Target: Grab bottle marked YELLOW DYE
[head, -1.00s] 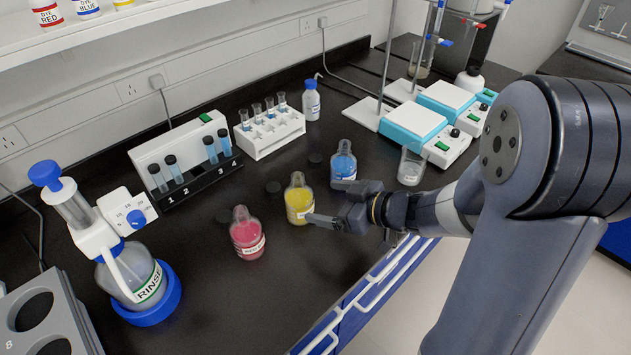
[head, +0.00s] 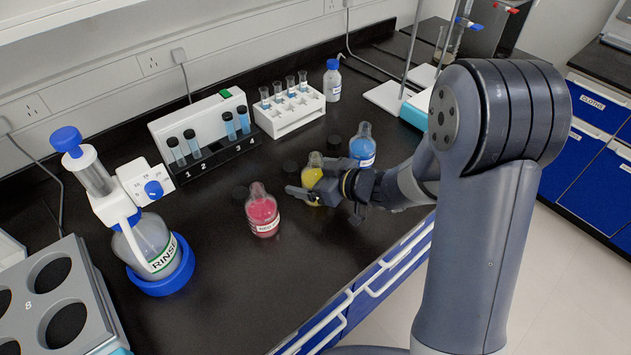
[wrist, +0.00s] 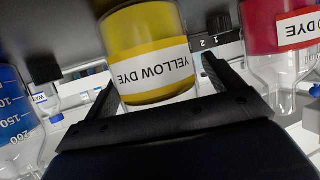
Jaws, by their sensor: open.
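The bottle marked YELLOW DYE (wrist: 150,60) stands between the open fingers of my gripper (wrist: 160,95) in the wrist view, its label appearing upside down. In the head view the yellow bottle (head: 312,172) is on the black bench, its lower part hidden behind my gripper (head: 325,190). A red dye bottle (head: 262,212) stands to its left, and it also shows at the right of the wrist view (wrist: 280,35). A blue bottle (head: 362,146) stands to its right, and it shows at the left of the wrist view (wrist: 15,115). I cannot see finger contact with the yellow bottle.
A rinse bottle in a blue ring (head: 160,262) and a grey holed rack (head: 60,295) are at the left. Vial racks (head: 205,135) (head: 290,112) stand behind the dye bottles. Loose black caps lie near the bottles.

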